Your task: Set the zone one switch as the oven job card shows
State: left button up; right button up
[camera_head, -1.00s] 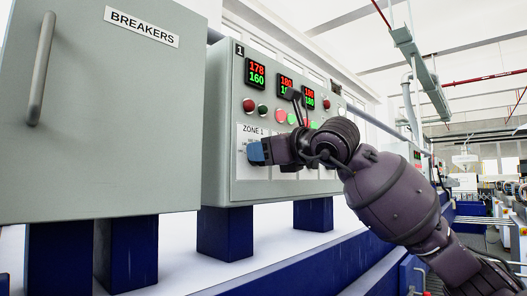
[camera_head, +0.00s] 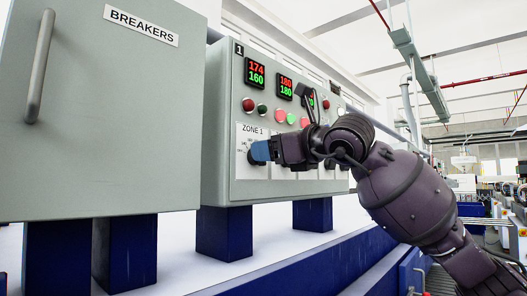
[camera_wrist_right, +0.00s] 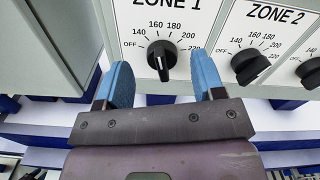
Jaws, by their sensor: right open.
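The zone one switch is a black knob under the ZONE 1 label. It shows in the right wrist view (camera_wrist_right: 161,58) on a dial marked OFF, 140, 160, 180, 200 and 220. A pale line lies on the knob's lower part, but I cannot tell its exact setting. My right gripper (camera_head: 259,151) is open in front of the switch. In the right wrist view its blue fingers (camera_wrist_right: 163,80) stand apart on either side below the knob, with nothing between them. The zone one display (camera_head: 255,73) reads 174 in red over 160 in green. No job card is visible.
The ZONE 2 knob (camera_wrist_right: 250,66) is close to the right, with another knob beyond it. Indicator lamps and buttons (camera_head: 262,110) sit above the dials. The breakers cabinet (camera_head: 110,110) stands to the left, with a vertical handle (camera_head: 41,67).

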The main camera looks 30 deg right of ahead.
jog(key=b+v, duration=0.1)
jog(key=v, duration=0.7)
jog(key=shift+s, duration=0.15)
dwell(0.4)
